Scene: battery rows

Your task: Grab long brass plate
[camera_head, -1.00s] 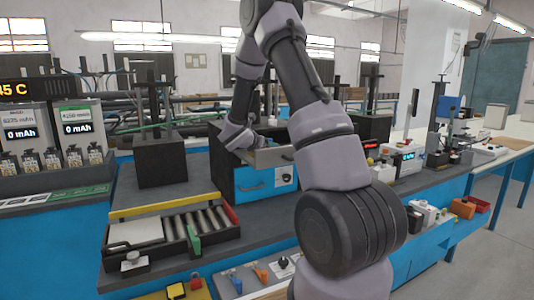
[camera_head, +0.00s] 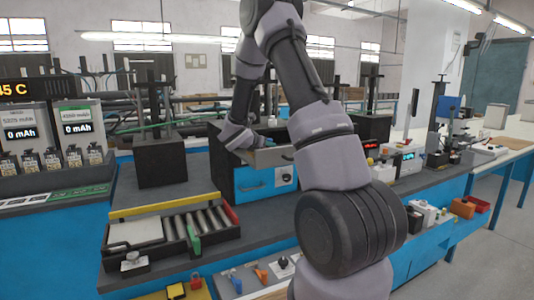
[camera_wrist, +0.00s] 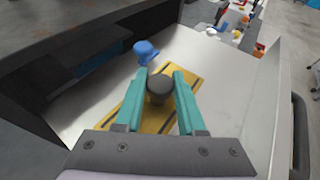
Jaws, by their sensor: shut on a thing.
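The long brass plate (camera_wrist: 153,122) lies in an open metal drawer (camera_wrist: 221,120); it is yellow with dark stripes and carries a dark round knob (camera_wrist: 160,84). My gripper (camera_wrist: 160,76) has teal fingers, one on each side of the knob, and is shut on it. The fingers and gripper body cover part of the plate. In the head view the drawer (camera_head: 268,157) is pulled out of a black and blue cabinet (camera_head: 243,184); my arm reaches into it and the fingertips and plate are hidden there.
A blue knobbed thing (camera_wrist: 146,50) stands in the drawer, left of the plate. The drawer's side wall (camera_wrist: 268,85) rises at the right. A tray with metal rollers (camera_head: 200,222) sits on the bench in front of the cabinet. Several small devices line the bench at the right.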

